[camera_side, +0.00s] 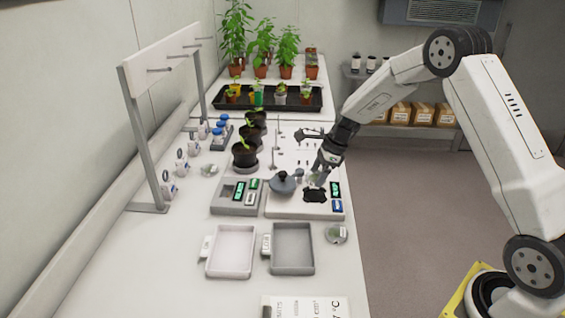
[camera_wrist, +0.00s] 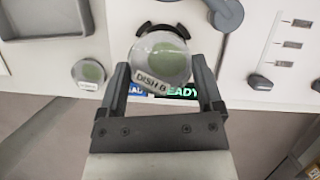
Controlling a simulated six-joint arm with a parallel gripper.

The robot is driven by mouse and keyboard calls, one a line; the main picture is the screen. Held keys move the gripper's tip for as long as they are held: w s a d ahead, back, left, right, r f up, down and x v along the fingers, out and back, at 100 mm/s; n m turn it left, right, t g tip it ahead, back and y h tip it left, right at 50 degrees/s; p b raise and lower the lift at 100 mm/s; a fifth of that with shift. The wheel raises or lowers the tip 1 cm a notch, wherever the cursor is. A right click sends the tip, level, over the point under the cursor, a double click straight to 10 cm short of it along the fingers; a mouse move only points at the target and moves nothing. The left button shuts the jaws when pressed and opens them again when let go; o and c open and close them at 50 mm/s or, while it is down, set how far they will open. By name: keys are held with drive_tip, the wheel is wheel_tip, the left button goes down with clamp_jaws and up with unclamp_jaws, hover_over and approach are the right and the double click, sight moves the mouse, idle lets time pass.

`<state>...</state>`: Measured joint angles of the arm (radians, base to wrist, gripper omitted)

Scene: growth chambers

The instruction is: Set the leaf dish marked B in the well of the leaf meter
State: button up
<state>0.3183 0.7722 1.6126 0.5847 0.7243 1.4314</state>
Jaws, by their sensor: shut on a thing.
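My gripper (camera_wrist: 160,72) is shut on a round clear dish with a green leaf disc (camera_wrist: 160,48), and its label reads DISH B. The dish sits between the two fingers, upright as far as I can tell. The leaf meter (camera_side: 280,209) is a pale box with a green-lit display, a blue label and a dark well area (camera_side: 315,195). In the side view my gripper (camera_side: 317,180) is over that dark area. In the wrist view dark pieces of the meter show around the dish, which hides the well. I cannot tell whether the dish touches it.
Another leaf dish (camera_wrist: 90,72) lies on the bench beside the meter; it also shows in the side view (camera_side: 336,233). Two shallow trays (camera_side: 231,273) stand in front. A grey device (camera_side: 225,207) is left of the meter, and potted seedlings (camera_side: 244,156) are behind it.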

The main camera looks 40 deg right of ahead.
sight(317, 195)
drive_tip(key=shift+f, duration=1.75)
drive_tip(key=shift+f, duration=0.95)
idle(0.6)
drive_tip(key=o, duration=1.1)
drive_tip(key=shift+r, duration=0.1)
drive_tip(key=shift+v, duration=3.85)
